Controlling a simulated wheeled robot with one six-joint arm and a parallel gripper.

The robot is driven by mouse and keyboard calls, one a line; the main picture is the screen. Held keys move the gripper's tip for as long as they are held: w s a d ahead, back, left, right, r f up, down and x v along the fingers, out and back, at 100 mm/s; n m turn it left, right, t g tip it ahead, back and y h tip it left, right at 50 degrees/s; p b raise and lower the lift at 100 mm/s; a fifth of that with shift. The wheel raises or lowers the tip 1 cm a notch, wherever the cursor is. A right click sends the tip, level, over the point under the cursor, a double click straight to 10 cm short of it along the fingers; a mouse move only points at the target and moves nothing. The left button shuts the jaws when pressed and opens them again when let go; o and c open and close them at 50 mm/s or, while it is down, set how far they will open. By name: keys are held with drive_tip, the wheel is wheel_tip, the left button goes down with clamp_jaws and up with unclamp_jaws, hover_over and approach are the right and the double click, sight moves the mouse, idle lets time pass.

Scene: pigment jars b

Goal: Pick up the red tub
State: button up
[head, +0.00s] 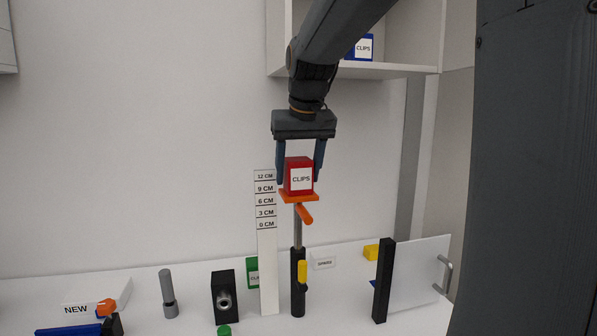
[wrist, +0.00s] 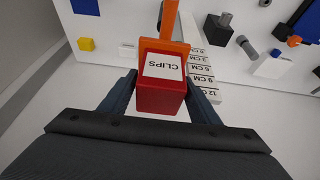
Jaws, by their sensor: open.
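The red tub (head: 300,175) has a white label reading CLIPS and sits upright on a small orange platform (head: 299,197) on top of a post. My gripper (head: 299,178) points down over it, with one finger on each side of the tub. The jaws are open, and I cannot tell whether either finger touches it. In the wrist view the red tub (wrist: 160,97) lies between the two fingers of my gripper (wrist: 160,92), with the orange platform (wrist: 165,46) beyond it.
A white height scale (head: 266,240) stands just left of the post (head: 298,285). A blue CLIPS tub (head: 360,48) is on the shelf above. A dark block (head: 224,296), a grey cylinder (head: 168,293) and a white panel with a handle (head: 418,272) stand on the table.

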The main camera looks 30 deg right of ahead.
drive_tip(key=shift+w+f, duration=0.1)
drive_tip(key=shift+f, duration=0.15)
drive_tip(key=c, duration=0.9)
drive_tip(key=shift+r, duration=0.2)
